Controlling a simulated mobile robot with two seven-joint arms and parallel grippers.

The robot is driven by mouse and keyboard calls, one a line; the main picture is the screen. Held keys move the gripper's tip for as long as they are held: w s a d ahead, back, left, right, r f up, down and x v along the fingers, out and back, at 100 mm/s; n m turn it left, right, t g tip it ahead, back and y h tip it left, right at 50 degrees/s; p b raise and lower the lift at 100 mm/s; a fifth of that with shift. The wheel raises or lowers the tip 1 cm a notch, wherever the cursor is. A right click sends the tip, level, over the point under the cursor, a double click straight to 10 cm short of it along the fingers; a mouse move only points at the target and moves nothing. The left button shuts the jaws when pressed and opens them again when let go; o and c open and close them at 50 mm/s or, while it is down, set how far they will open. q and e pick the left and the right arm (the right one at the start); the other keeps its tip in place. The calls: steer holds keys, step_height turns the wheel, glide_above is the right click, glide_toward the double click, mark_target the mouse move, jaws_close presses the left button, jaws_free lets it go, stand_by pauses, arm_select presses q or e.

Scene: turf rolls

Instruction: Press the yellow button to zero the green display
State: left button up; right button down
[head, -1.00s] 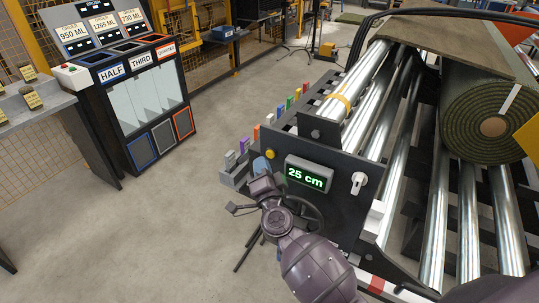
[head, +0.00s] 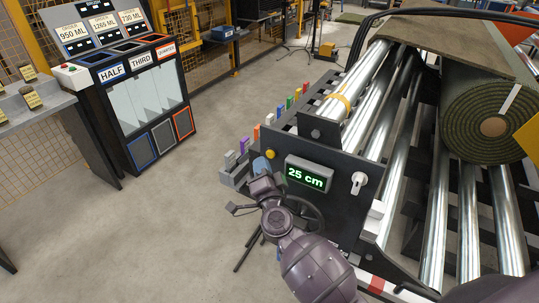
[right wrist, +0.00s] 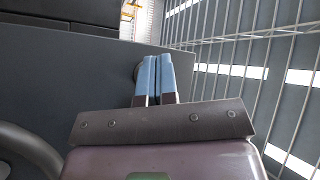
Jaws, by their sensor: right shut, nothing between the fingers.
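The yellow button (head: 270,154) sits on the dark end panel (head: 330,180) of the roller machine, upper left of the display. The green display (head: 305,177) reads "25 cm". My right gripper (head: 261,165) is just below and left of the button in the head view. In the right wrist view its blue fingers (right wrist: 155,78) are together, with nothing between them, close to the dark panel. A small part of a round knob shows behind the fingertips there; I cannot tell whether they touch it. My left gripper is not in view.
A handwheel (head: 304,212) is beside my right wrist, below the display. A white lever (head: 358,183) is on the panel's right. Coloured tabs (head: 268,119) line the machine's left side. A turf roll (head: 490,115) lies on the rollers. Open floor (head: 150,230) is at left.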

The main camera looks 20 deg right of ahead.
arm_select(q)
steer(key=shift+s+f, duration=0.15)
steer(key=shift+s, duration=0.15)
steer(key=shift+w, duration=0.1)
arm_select(e)
steer(key=shift+w+d, duration=0.1)
steer(key=shift+d, duration=0.1)
stand_by(0.3)
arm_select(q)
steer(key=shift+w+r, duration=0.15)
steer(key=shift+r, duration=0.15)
arm_select(e)
steer(key=shift+w+d, duration=0.15)
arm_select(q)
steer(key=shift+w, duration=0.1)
